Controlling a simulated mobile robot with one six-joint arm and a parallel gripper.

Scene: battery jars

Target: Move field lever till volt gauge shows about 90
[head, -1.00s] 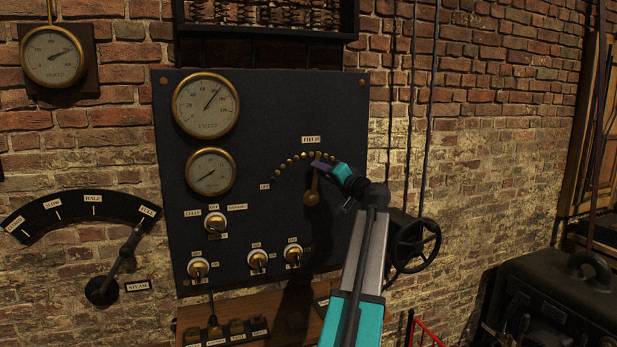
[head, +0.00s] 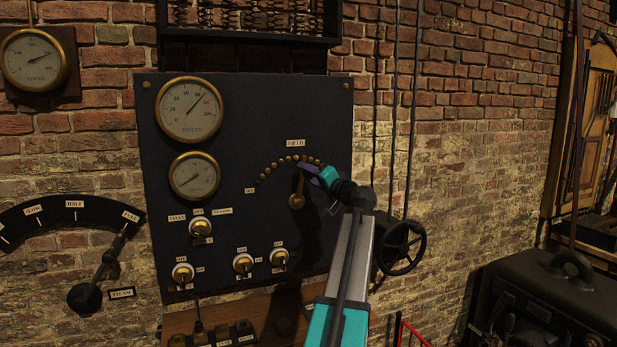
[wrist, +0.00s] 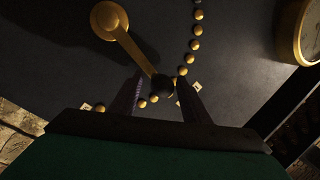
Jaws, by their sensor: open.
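The brass field lever (head: 298,187) is on the dark panel below the FIELD label, pointing up and very slightly right, its upper end by the arc of brass studs. In the wrist view the lever (wrist: 134,50) runs from its round pivot to a dark knob between my fingertips. My gripper (head: 309,171) is at the lever's upper end; in the wrist view my gripper (wrist: 160,92) is open, one finger on each side of the knob. Contact cannot be told. The volt gauge (head: 190,110) is the upper panel dial. Its needle points up and right, roughly between 80 and 100.
A smaller gauge (head: 194,175) sits below the volt gauge. Several switches line the lower panel, including a knob (head: 243,264). A black handwheel (head: 402,247) is right of the panel. A steam lever (head: 105,262) stands left. A dark case (head: 545,300) is lower right.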

